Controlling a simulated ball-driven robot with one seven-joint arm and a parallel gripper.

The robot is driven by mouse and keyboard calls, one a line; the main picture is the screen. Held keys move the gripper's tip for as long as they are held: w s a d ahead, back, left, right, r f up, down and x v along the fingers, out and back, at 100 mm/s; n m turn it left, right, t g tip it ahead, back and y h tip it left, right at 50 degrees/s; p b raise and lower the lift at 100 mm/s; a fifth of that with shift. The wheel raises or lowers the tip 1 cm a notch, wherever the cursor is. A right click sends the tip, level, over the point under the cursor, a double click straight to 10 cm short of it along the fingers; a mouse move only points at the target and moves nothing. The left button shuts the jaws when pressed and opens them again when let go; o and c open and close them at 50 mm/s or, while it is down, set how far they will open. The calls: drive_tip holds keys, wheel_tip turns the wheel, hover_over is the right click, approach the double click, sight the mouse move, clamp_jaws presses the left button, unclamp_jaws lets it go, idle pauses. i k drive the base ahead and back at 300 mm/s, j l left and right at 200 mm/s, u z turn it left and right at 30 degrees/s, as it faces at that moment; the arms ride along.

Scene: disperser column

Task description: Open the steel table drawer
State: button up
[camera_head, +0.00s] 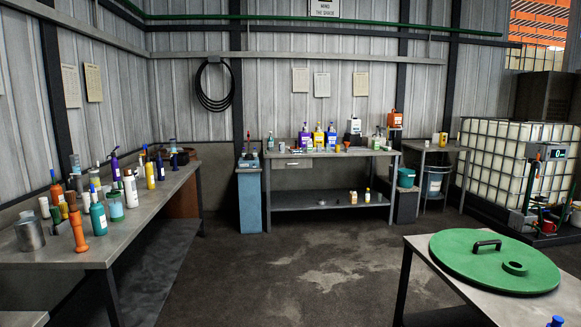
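The steel table (330,152) stands against the back wall, with several bottles on its top and a lower shelf. Its drawer (292,163) is a small light front under the left part of the tabletop, with a small dark handle at its middle. The drawer looks shut, flush with the table's front. My gripper is not in view.
The concrete floor (290,265) before the steel table is open. A long bench (150,205) with bottles runs along the left. A table with a green lid (495,262) stands at the front right. A blue cabinet (249,200) stands just left of the steel table.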

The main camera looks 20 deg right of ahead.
sight(278, 162)
drive_tip(key=i+l+z, duration=0.1)
drive_tip(key=i+z, duration=0.25)
drive_tip(key=i, duration=0.4)
drive_tip(key=i+z, duration=0.1)
drive_tip(key=i, duration=1.75)
drive_tip(key=i+l, duration=0.1)
drive_tip(key=i, duration=3.6)
drive_tip(key=i+u, duration=0.2)
drive_tip(key=i, duration=0.25)
drive_tip(key=i+l+u, duration=0.2)
drive_tip(key=i, duration=0.2)
drive_tip(key=i+l+u, duration=0.2)
drive_tip(key=i, duration=0.2)
